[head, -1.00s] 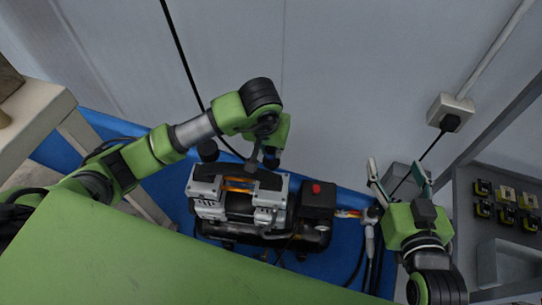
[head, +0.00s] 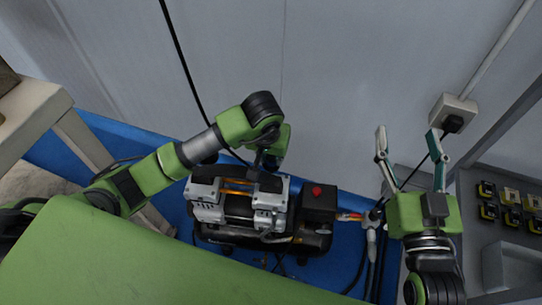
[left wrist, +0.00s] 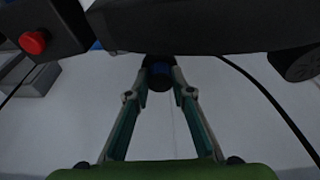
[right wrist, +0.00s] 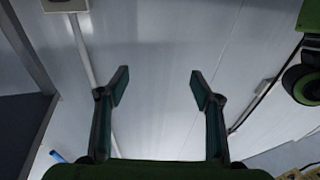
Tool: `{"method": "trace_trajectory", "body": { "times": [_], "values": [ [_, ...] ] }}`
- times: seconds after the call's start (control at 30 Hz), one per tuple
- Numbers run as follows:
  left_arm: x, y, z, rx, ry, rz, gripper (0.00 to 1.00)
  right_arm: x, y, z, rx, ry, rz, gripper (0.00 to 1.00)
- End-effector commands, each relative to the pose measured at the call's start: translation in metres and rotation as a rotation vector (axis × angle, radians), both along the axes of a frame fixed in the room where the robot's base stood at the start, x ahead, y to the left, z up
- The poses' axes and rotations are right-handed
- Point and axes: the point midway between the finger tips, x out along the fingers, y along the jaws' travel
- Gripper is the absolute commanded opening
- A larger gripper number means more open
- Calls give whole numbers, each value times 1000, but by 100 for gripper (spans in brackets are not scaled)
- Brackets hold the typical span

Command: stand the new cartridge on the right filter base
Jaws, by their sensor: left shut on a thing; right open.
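I cannot tell whether the cartridge touches the compressor. The right filter base is not clearly visible; the arm covers that area. My right gripper (head: 407,135) is open and empty, right of the compressor; the right wrist view shows its fingers (right wrist: 157,86) wide apart against the wall.
A black box with a red button (head: 317,191) is at the compressor's right end, with hoses beyond it. A wall socket (head: 452,113) and a dark panel with several yellow-black parts (head: 498,204) are at right. A pale bench (head: 35,115) stands at left.

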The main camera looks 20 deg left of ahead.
Motion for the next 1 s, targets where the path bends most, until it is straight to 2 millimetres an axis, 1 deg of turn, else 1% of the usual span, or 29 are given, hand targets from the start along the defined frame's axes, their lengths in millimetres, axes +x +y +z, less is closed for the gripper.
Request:
{"method": "trace_trajectory", "body": {
  "times": [0.23,0.27,0.3,0.73,0.8,0.87,1.0],
  "values": [
    [0,0,-2,0,0,0,13,-1,1,6,8,-30,1,60],
    [0,0,-2,0,0,0,29,-1,1,7,9,-34,1,60],
    [0,0,-2,0,0,0,38,-1,1,8,10,-36,1,60],
    [0,0,0,0,0,0,38,0,1,6,7,-22,2,60],
    [0,0,2,-1,1,0,38,1,0,-4,-5,21,0,60],
    [-1,0,10,0,-3,-1,38,1,-2,-13,-18,67,-3,60],
    [-6,0,28,1,-3,-1,38,-2,-6,-42,-51,199,-13,60]
  ]
}}
